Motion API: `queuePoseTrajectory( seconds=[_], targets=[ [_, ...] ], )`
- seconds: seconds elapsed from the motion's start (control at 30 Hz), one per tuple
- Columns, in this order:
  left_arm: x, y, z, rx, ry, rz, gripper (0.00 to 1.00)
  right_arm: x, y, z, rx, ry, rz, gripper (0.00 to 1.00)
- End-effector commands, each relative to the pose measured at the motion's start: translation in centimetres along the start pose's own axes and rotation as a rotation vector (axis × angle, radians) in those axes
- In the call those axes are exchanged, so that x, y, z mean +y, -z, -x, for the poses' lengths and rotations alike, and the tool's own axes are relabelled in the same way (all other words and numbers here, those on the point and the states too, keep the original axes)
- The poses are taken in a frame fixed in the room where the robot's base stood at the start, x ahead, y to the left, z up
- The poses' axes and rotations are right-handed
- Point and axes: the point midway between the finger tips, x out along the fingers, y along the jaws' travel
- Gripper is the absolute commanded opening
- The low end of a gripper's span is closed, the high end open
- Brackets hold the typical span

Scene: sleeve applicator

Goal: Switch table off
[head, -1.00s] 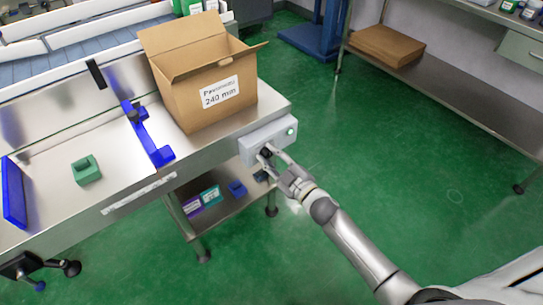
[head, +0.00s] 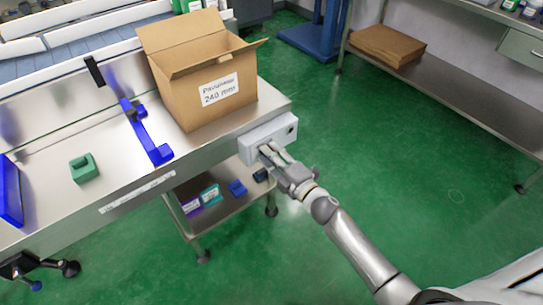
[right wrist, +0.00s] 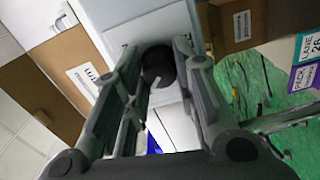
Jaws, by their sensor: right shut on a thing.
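A light grey control box (head: 262,137) is fixed to the front right corner of the steel table (head: 120,215). The small indicator (head: 291,130) on its right part is dark. My right gripper (head: 268,152) is at the left part of the box face and mostly hides the knob there. In the right wrist view the black round knob (right wrist: 158,66) with a white pointer line sits between the fingers of the right gripper (right wrist: 156,50), which is shut on it. My left gripper is not in view.
An open cardboard box (head: 185,95) stands on the table above the control box. A blue bracket (head: 147,135) and a green block (head: 84,168) lie to its left. A lower shelf (head: 215,211) holds small boxes.

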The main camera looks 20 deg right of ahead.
Motion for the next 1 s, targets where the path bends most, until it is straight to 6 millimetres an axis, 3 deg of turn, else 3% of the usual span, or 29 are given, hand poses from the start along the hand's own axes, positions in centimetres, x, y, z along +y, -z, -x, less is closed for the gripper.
queuePoseTrajectory(
  seconds=[0.63, 0.67, 0.8, 1.0],
  targets=[
    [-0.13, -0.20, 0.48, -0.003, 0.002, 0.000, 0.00, -0.16, 0.20, 0.05, 0.004, 0.002, 0.045, 0.03],
    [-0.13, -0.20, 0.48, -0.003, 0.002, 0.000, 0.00, -0.16, 0.21, 0.05, 0.004, 0.002, 0.045, 0.30],
    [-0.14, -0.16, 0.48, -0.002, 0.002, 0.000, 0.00, -0.14, 0.15, 0.04, 0.003, 0.002, 0.045, 0.48],
    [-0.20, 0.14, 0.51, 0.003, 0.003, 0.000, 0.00, -0.08, 0.08, 0.02, 0.002, 0.001, 0.045, 0.49]
  ],
)
